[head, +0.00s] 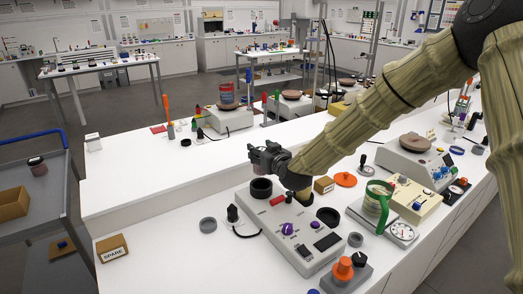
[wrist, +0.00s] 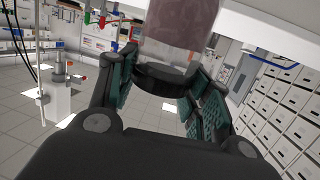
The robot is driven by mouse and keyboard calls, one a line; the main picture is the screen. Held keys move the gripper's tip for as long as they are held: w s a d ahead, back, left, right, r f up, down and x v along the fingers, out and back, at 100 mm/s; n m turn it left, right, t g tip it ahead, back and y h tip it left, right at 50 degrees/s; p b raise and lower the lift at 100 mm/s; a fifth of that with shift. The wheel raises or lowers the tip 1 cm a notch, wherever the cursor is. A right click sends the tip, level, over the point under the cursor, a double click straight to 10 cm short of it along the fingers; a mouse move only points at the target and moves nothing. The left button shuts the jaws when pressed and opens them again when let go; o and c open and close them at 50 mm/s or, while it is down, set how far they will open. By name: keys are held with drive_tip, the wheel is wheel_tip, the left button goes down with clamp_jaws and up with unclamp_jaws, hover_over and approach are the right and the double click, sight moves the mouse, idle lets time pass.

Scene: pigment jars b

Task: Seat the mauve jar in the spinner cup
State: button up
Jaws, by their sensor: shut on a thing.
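My gripper (head: 264,157) is shut on a jar (wrist: 180,25), which stands between its fingers in the wrist view (wrist: 160,85). The jar has a dull mauve body, a clear band and a dark end near the fingers. Its far end is cut off by the frame, and I cannot make it out in the head view. A pale grey machine (head: 290,228) stands on the bench below the gripper. A black round cup (head: 262,188) at its back left and a black ring (head: 328,215) at its right show; I cannot tell which is the spinner cup.
A mauve-pink jar with a dark lid (head: 38,167) stands on a grey cart (head: 60,190) at the left. A SPARE box (head: 112,248), a grey ring (head: 208,225) and a green-handled vessel (head: 378,198) stand around the machine. Bench room (head: 165,235) is free left of it.

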drive_tip(key=shift+f+b, duration=1.05)
drive_tip(key=shift+f, duration=0.75)
drive_tip(key=shift+f+b, duration=1.8)
drive_tip(key=shift+f, duration=0.35)
idle(1.4)
drive_tip(key=o, duration=1.4)
drive_tip(key=shift+o, duration=0.2)
drive_tip(key=v, duration=1.2)
drive_tip(key=shift+r, duration=0.1)
